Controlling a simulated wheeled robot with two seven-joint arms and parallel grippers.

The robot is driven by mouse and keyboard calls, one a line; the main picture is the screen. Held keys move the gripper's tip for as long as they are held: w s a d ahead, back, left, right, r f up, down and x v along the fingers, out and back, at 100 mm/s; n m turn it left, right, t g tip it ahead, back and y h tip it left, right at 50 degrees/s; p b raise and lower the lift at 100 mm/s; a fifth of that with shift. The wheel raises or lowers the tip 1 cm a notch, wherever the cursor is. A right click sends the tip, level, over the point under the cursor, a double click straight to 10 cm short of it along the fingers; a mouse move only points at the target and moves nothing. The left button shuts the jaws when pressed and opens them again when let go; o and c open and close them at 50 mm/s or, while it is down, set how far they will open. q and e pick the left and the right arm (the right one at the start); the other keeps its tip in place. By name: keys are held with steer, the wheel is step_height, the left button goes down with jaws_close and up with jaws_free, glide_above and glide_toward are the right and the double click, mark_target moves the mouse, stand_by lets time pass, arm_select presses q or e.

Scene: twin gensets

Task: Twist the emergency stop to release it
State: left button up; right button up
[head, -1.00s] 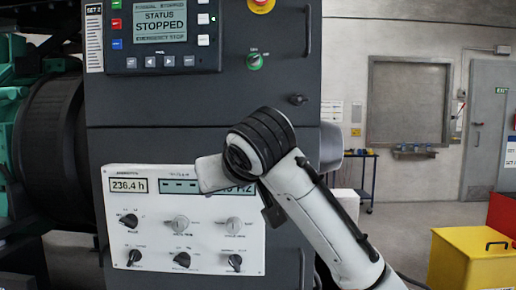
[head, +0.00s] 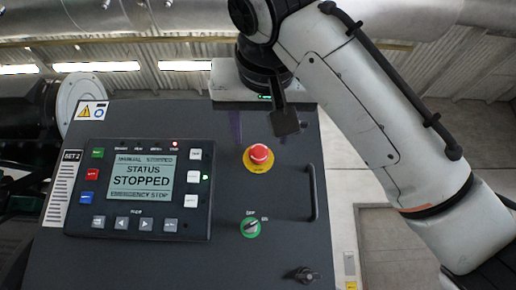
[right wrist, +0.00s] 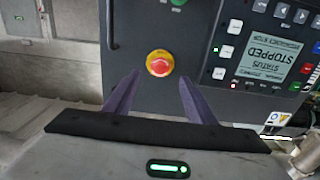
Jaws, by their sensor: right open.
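The emergency stop (head: 258,155) is a red mushroom button on a yellow ring, on the dark control panel (head: 130,260) to the right of the display. The display (head: 142,181) reads "STATUS STOPPED" and "EMERGENCY STOP". My right gripper (head: 264,138) is above the button in the head view, its fingers partly hidden by a dark part of my wrist. In the right wrist view the emergency stop (right wrist: 160,63) lies just beyond the gap between the open purple fingers (right wrist: 160,80). Nothing is between the fingers, and they look apart from the button. My left gripper is not in view.
A dark vertical handle (head: 313,193) stands at the panel's right edge, and a dark latch (head: 302,274) is lower down. A warning label (head: 91,111) is at upper left.

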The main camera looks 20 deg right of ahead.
mark_target(259, 152)
steer(key=p+x, duration=0.1)
steer(key=x, duration=0.5)
steer(key=shift+w+p, duration=0.1)
steer(key=shift+p, duration=0.25)
steer(key=shift+x, duration=0.75)
steer(key=shift+f, duration=0.1)
